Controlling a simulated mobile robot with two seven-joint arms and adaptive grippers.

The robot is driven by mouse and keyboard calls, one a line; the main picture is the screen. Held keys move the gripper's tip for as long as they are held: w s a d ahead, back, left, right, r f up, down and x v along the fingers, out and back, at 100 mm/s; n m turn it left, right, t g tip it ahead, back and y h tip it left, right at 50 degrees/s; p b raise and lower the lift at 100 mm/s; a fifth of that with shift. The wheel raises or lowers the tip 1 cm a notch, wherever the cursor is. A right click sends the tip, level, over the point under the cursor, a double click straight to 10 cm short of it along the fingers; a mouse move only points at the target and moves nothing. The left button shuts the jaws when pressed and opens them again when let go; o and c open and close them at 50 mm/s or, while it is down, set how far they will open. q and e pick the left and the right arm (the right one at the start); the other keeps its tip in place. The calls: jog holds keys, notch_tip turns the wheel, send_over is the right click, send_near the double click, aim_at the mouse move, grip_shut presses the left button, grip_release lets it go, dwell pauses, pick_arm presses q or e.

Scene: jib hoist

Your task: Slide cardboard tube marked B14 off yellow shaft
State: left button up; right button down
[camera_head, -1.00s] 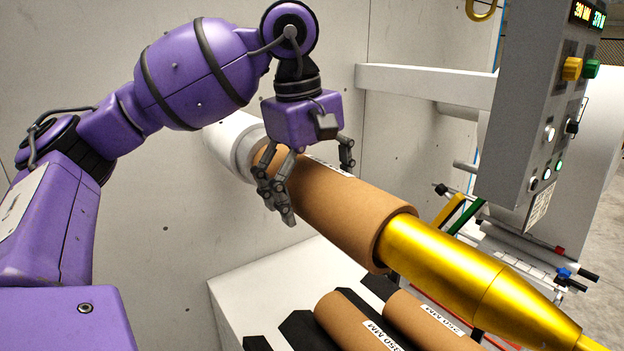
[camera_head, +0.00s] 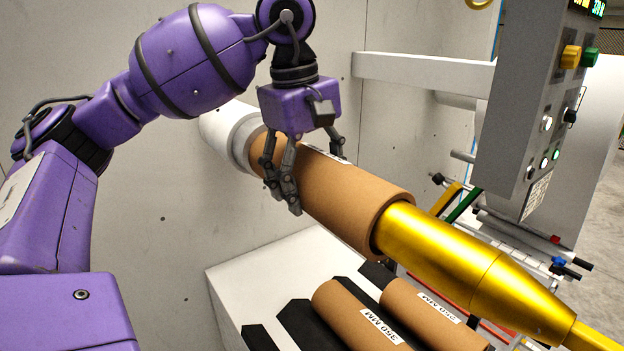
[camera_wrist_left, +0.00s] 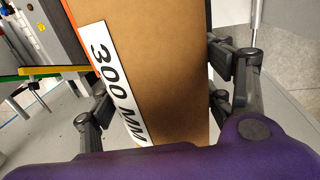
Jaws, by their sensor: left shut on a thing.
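A brown cardboard tube (camera_head: 350,198) sits around the yellow shaft (camera_head: 440,252), whose tapered end reaches to the lower right. No B14 mark can be read; its white label in the left wrist view (camera_wrist_left: 113,80) reads 300 MM. My left gripper (camera_head: 315,178) is over the tube's middle and shut on it, with fingers on both sides. The left wrist view shows fingers along both edges of the tube (camera_wrist_left: 170,70). The tube's far end meets a white cylinder (camera_head: 232,138). My right gripper is out of view.
Two brown tubes, labelled 350 MM (camera_head: 380,325) and similarly (camera_head: 425,305), lie on black supports on a white surface (camera_head: 250,270) below. A grey control box (camera_head: 545,110) with buttons hangs at right. A white beam (camera_head: 425,75) runs behind.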

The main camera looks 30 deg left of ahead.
pick_arm(q)
jog(key=shift+d+r, duration=0.1)
jog(key=shift+r, duration=0.1)
jog(key=shift+s+d, duration=0.4)
jog(key=shift+d, duration=0.5)
jog(key=shift+s+d, duration=0.35)
jog(key=shift+d, duration=0.5)
jog(key=s+d, duration=0.6)
jog(key=d, duration=0.9)
jog(key=s+d, duration=0.6)
jog(key=d, duration=0.9)
jog(key=s+d, duration=0.6)
jog(key=d, duration=0.8)
jog(key=shift+s+d, duration=0.3)
jog(key=shift+d, duration=0.1)
jog(key=shift+f, duration=0.1)
jog(key=o, duration=1.1)
jog(key=c, duration=1)
